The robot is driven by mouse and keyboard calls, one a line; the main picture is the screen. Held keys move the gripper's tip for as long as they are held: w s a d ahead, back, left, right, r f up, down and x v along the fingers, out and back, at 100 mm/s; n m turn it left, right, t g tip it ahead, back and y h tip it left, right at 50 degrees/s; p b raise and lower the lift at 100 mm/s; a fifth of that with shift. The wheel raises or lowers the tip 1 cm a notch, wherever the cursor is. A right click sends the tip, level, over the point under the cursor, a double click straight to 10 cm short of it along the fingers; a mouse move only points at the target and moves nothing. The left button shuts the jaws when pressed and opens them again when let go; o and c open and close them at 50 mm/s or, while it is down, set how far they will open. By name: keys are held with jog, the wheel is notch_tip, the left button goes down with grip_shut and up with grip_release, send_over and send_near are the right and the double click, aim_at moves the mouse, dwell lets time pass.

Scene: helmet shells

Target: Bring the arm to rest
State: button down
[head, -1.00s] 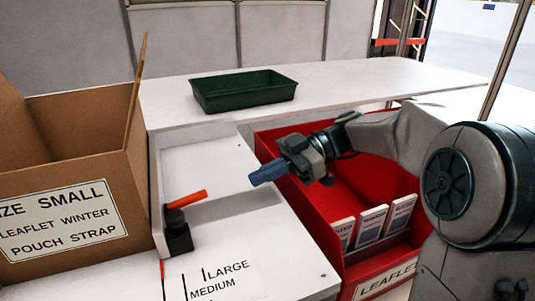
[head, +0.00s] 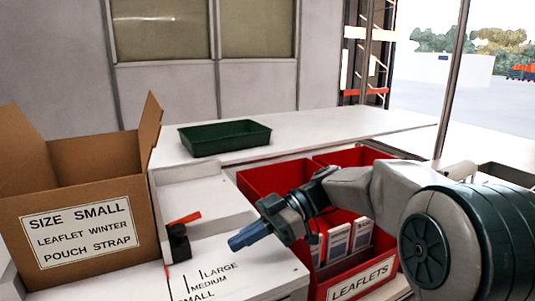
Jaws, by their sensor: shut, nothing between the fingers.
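My gripper (head: 246,238) is at the end of my arm, which reaches in from the right. Its blue fingers are shut with nothing between them. It points left and hangs above the white bench (head: 245,265), in front of the red leaflet bin (head: 350,282). The gripper looks apart from everything around it. My wrist hides part of the bin.
An open cardboard box (head: 80,225) labelled SIZE SMALL stands at left. A black clamp with an orange handle (head: 178,240) stands beside it. A green tray (head: 225,138) sits on the back shelf. Several leaflets (head: 338,242) stand in the red bin.

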jog(key=shift+s+r+m+t+h+p, duration=0.3)
jog(key=shift+s+r+m+h+p, duration=0.15)
jog(key=shift+m+p, duration=0.2)
jog(key=shift+s+d+r+m+h+p, duration=0.25)
jog(key=shift+s+m+h+p, duration=0.25)
jog(key=shift+m+p, duration=0.45)
jog(key=s+d+r+m+t+h+p, duration=0.4)
jog(key=d+r+m+p, duration=0.3)
jog(key=p, duration=0.6)
jog(key=s+d+r+m+t+h+p, duration=0.4)
jog(key=d+r+m+h+p, duration=0.3)
jog(key=d+m+p, duration=0.4)
jog(key=shift+s+r+m+p, duration=0.2)
jog(key=shift+s+m+p, duration=0.3)
jog(key=shift+s+p, duration=0.5)
jog(key=c, duration=1.8)
grip_release()
jog(key=shift+d+t, duration=0.3)
jog(key=o, duration=0.4)
jog(key=shift+d, duration=0.1)
